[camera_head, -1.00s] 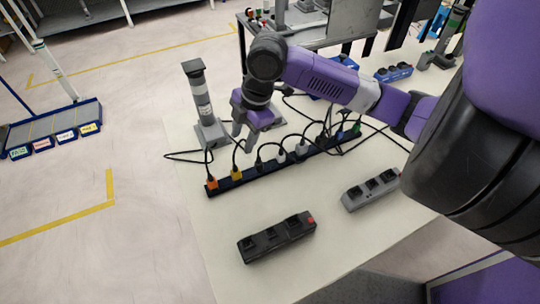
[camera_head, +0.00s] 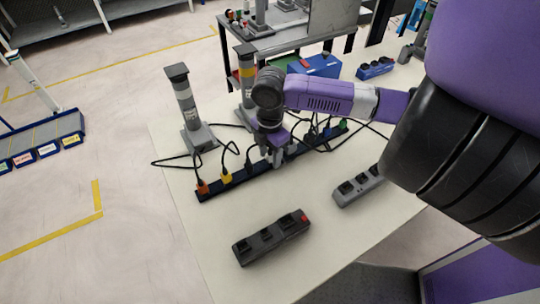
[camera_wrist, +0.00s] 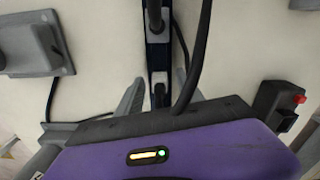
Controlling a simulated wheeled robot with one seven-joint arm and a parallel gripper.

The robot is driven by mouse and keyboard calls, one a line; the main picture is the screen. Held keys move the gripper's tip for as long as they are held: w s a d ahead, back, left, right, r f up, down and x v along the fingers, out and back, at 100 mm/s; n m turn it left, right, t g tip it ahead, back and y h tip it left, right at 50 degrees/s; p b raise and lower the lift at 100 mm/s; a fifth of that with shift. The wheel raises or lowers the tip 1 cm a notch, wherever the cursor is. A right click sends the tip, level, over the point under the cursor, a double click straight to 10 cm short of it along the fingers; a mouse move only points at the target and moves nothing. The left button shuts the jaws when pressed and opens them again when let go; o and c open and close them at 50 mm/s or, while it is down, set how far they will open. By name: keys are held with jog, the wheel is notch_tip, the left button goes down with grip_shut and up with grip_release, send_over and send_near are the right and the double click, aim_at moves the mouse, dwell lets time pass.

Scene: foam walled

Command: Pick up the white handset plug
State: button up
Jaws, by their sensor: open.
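The black power strip (camera_head: 208,192) lies across the table with several corded plugs in a row. My gripper (camera_head: 279,160) is open and low over the middle of the strip, pointing down. The white plug is mostly hidden behind it in the head view. In the wrist view the open fingers (camera_wrist: 163,97) stand either side of the strip, and a small pale patch (camera_wrist: 159,77), probably the white plug, shows between them. I cannot tell whether the fingers touch it. The orange plug (camera_head: 202,187) and yellow plug (camera_head: 226,177) are to the left.
Black cords loop around the gripper, and one dark cord (camera_wrist: 195,65) passes close to the right finger. A grey post (camera_head: 186,100) stands behind the strip. A black block (camera_head: 270,238) with a red end and a grey block (camera_head: 358,186) lie in front. The front-left tabletop is clear.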

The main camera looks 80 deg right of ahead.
jog(key=shift+f, duration=0.1)
jog(key=shift+c, duration=0.4)
grip_shut()
